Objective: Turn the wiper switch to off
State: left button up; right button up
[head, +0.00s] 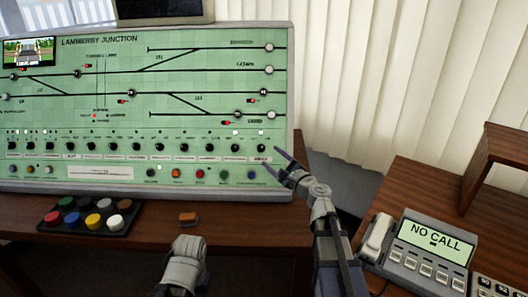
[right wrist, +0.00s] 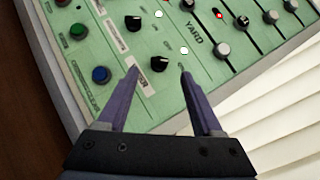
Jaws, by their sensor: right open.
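The green control panel (head: 215,60) has a row of black rotary knobs along its lower part. My right gripper (head: 271,158) is open at the right end of this row, its fingertips close to the last knob (head: 261,147). In the right wrist view the open fingers (right wrist: 160,71) lie on either side of that black knob (right wrist: 160,64), which carries a pale pointer mark.
A phone unit reading NO CALL (head: 436,236) stands right.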

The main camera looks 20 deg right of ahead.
aim_at(261, 149)
jog(key=x, duration=0.6)
jog(key=shift+w+a, duration=0.1)
jog(key=shift+w, duration=0.1)
jog(key=shift+s, duration=0.1)
grip_shut()
